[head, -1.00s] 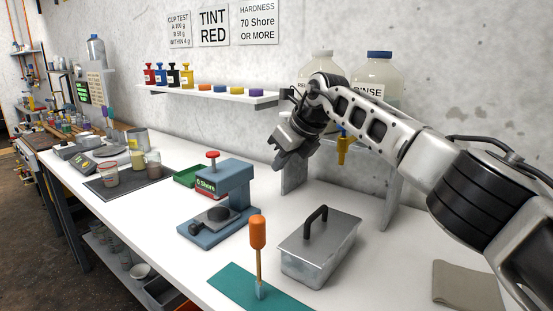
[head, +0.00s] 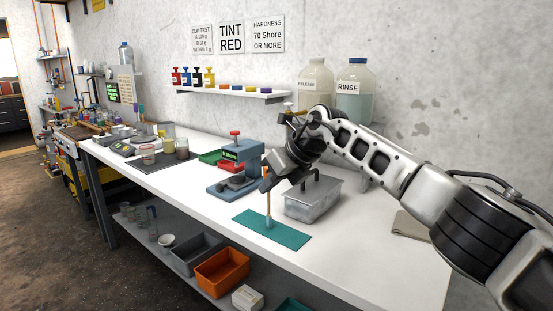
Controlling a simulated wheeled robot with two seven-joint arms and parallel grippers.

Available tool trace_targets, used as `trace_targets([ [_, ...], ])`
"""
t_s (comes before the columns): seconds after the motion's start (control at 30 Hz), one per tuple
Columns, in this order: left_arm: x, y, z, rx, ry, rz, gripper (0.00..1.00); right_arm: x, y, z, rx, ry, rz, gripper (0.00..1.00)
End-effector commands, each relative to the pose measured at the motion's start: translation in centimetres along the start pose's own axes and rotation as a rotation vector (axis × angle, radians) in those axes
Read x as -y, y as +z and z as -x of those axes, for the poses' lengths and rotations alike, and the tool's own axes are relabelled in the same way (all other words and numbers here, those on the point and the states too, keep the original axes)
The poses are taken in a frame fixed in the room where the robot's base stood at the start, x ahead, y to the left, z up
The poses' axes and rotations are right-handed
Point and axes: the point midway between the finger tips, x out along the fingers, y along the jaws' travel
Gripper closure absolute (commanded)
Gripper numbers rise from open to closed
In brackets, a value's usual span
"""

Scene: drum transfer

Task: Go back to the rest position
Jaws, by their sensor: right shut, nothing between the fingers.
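My right gripper (head: 268,183) is shut and empty, reaching in from the right over the white bench (head: 185,195). The tool stands on a teal mat (head: 291,237). A metal box with a black-handled lid (head: 314,203) is just right of the gripper, partly behind my arm. My left gripper is out of view.
A blue-grey press tester (head: 231,185) stands left of the gripper. Bottles marked RELEASE (head: 314,88) and RINSE (head: 354,100) stand on a raised shelf behind my arm. Orange (head: 222,272) and grey (head: 196,254) bins sit on the lower shelf. The floor at left is free.

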Motion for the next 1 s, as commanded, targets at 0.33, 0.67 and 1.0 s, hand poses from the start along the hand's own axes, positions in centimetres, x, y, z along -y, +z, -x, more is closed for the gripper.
trace_targets([
  [0.33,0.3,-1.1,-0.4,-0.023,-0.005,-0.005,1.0,-8.6,-3.7,-8.4,0.209,0.414,-0.284,1.0],
  [0.67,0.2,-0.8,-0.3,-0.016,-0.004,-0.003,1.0,-13.2,-10.7,-10.6,0.584,0.913,-1.193,1.0],
  [1.0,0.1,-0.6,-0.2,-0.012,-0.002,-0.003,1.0,-7.7,-31.0,-10.1,0.848,0.913,-2.415,1.0],
])
